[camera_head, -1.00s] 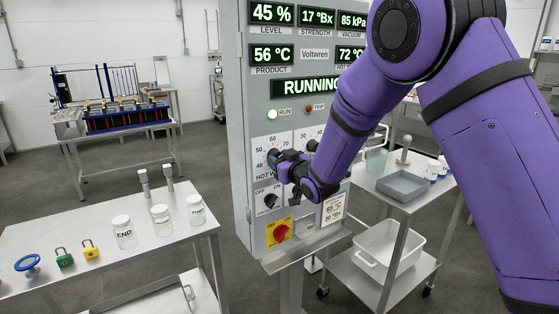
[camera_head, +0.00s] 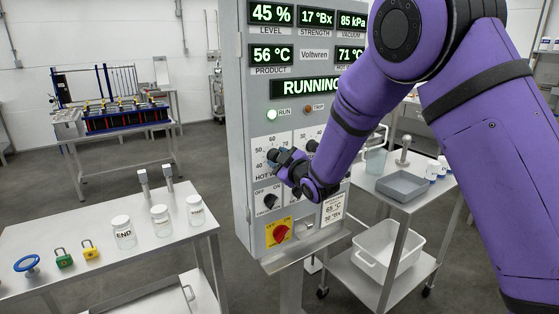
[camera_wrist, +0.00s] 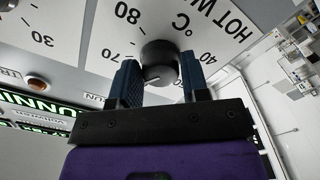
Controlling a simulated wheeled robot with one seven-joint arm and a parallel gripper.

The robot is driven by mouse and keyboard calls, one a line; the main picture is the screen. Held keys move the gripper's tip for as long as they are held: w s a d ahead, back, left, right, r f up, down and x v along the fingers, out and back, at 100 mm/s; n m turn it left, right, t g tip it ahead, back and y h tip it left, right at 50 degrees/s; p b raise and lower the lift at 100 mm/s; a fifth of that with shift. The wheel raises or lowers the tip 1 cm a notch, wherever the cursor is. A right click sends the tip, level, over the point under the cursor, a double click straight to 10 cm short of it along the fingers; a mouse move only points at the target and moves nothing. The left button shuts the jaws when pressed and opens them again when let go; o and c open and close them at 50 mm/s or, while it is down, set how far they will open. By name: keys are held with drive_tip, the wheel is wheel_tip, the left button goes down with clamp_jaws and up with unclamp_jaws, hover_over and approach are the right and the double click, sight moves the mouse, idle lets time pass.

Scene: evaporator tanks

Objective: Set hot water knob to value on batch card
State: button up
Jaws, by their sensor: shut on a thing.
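The hot water knob (camera_wrist: 158,58) is a dark round knob on a white scale numbered 40 to 80 °C. In the wrist view my gripper (camera_wrist: 159,80) has one blue-padded finger on each side of it and is shut on it. A white pointer line shows on the knob's face, low and to the left; its exact value is hard to tell. In the head view my gripper (camera_head: 279,160) covers most of the knob. The batch card (camera_head: 333,209) hangs at the panel's lower right and seems to read 65 °C and 30 °Bx. The hot water display (camera_head: 350,54) reads 71 °C.
A second dial (camera_head: 311,146) sits right of the knob, partly behind my arm. Below are a black OFF/ON switch (camera_head: 270,201) and a red switch (camera_head: 280,233) on yellow. A table with jars (camera_head: 123,232) stands left; a cart with a grey tray (camera_head: 402,186) stands right.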

idle(0.4)
drive_tip(key=o, duration=0.9)
drive_tip(key=v, duration=1)
drive_tip(key=shift+s+d, duration=0.25)
drive_tip(key=shift+s, duration=0.1)
